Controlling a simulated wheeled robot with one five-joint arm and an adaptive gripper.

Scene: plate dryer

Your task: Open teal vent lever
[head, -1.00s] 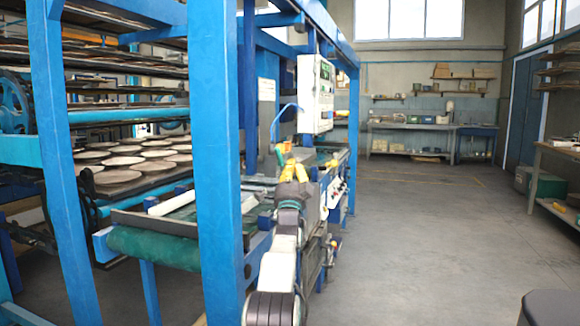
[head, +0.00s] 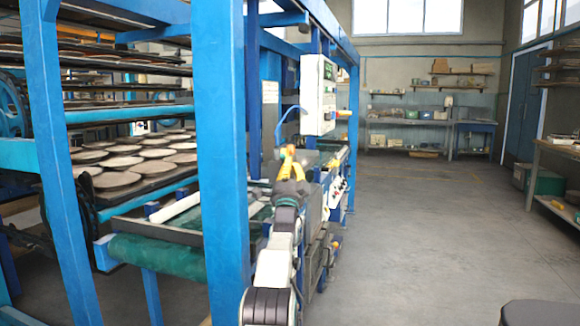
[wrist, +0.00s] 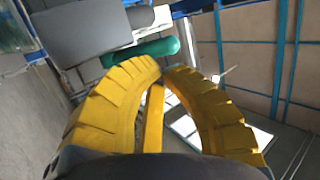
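A teal rounded handle (wrist: 140,52), which looks like the vent lever, lies just beyond my fingertips in the wrist view, beside a grey box-like part (wrist: 82,25). I cannot pick it out in the head view. My gripper (wrist: 161,70) has yellow ribbed fingers curving inward, with their tips together or nearly so. Nothing shows held between them. The handle appears apart from the tips, though the depth is hard to judge. In the head view my gripper (head: 288,158) is small, in front of the blue machine (head: 222,160), near its conveyor side.
A white control box (head: 318,95) hangs on the machine above and right of my gripper. A blue post stands close at left. Racks of round plates (head: 120,178) fill the left. Open floor (head: 430,240) lies to the right, with a workbench (head: 560,153) along the wall.

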